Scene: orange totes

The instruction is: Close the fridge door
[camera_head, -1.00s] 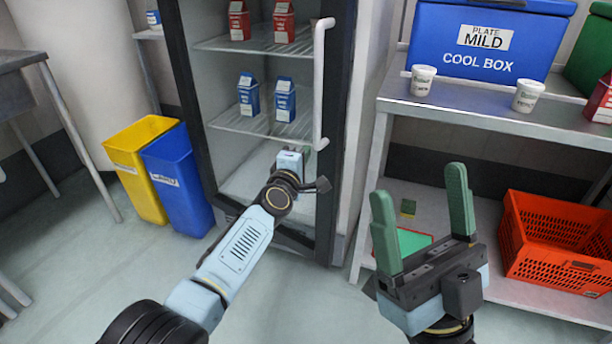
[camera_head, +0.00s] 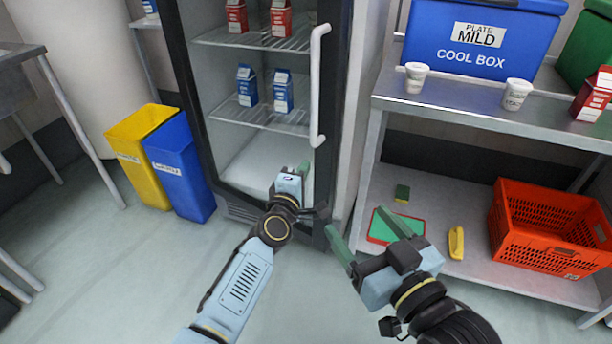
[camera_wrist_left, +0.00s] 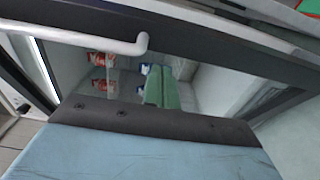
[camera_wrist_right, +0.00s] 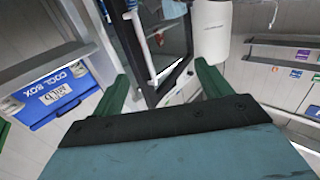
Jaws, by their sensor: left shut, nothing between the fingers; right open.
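The fridge (camera_head: 188,110) stands upright at the back centre, with a dark frame and milk cartons on its shelves. Its door carries a white vertical handle (camera_head: 317,85) near the right edge. The frame and handle also show in the left wrist view (camera_wrist_left: 90,40) and the handle in the right wrist view (camera_wrist_right: 140,40). I cannot tell whether the door is fully flush. My left gripper (camera_head: 304,176) is shut and empty, in front of the lower fridge front, below the handle; contact is unclear. My right gripper (camera_head: 366,234) is open and empty, low and right of the fridge.
Yellow (camera_head: 138,165) and blue (camera_head: 180,170) bins stand left of the fridge. A metal shelf unit (camera_head: 450,112) on the right holds a blue cool box (camera_head: 480,40), white cups and an orange crate (camera_head: 540,235). Open floor lies in front.

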